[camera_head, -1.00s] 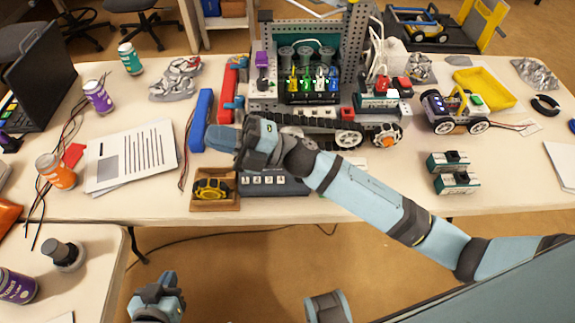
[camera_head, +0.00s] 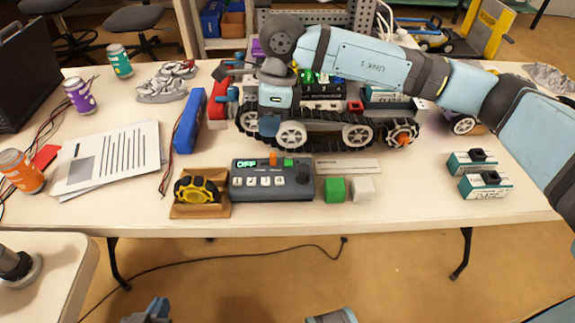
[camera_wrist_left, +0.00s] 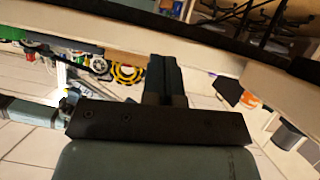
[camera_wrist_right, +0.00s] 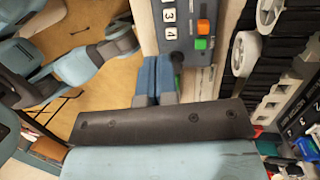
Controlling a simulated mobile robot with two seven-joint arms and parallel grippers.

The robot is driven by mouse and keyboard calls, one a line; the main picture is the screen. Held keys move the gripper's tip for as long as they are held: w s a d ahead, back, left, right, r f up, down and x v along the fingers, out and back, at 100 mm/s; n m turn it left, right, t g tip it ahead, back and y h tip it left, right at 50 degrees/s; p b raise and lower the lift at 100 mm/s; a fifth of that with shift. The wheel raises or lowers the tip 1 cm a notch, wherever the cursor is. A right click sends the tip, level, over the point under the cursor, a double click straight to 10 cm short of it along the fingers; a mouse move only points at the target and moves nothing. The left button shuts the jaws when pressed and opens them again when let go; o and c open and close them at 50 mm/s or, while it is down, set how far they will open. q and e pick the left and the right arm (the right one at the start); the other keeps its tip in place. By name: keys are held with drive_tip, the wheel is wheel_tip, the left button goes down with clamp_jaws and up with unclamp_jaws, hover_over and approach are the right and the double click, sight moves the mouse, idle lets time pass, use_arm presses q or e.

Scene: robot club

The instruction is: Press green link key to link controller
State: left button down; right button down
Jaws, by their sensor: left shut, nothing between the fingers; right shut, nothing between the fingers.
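The dark grey controller (camera_head: 272,192) lies near the table's front edge. Its small display (camera_head: 246,163) reads OFF, and its front carries numbered keys. The green key (camera_head: 288,162) sits on top beside an orange key (camera_head: 273,159); the green key also shows in the right wrist view (camera_wrist_right: 201,44). My right gripper (camera_head: 268,126) is shut and empty, behind and above the controller; its fingertips (camera_wrist_right: 155,60) appear beside the controller's edge, apart from the green key. My left gripper (camera_head: 155,305) is shut and empty, low in front of the table; its fingers show in the left wrist view (camera_wrist_left: 163,62).
A brown tray with a yellow-black wheel (camera_head: 196,190) stands left of the controller. A green cube (camera_head: 334,190) and a white cube (camera_head: 363,188) lie right of it. A tracked robot (camera_head: 325,132) stands behind.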

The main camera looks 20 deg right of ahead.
sight(287, 162)
use_arm(q)
drive_tip(key=shift+f+b, duration=0.5)
use_arm(e)
drive_tip(key=w+d+h, duration=0.1)
drive_tip(key=w+d+t, duration=0.1)
drive_tip(key=d, duration=0.1)
drive_tip(key=w+d+r+h, duration=0.1)
drive_tip(key=shift+d+r+h, duration=0.1)
drive_tip(key=shift+d+h, duration=0.2)
drive_tip(key=shift+d, duration=0.05)
use_arm(q)
drive_tip(key=shift+d, duration=0.1)
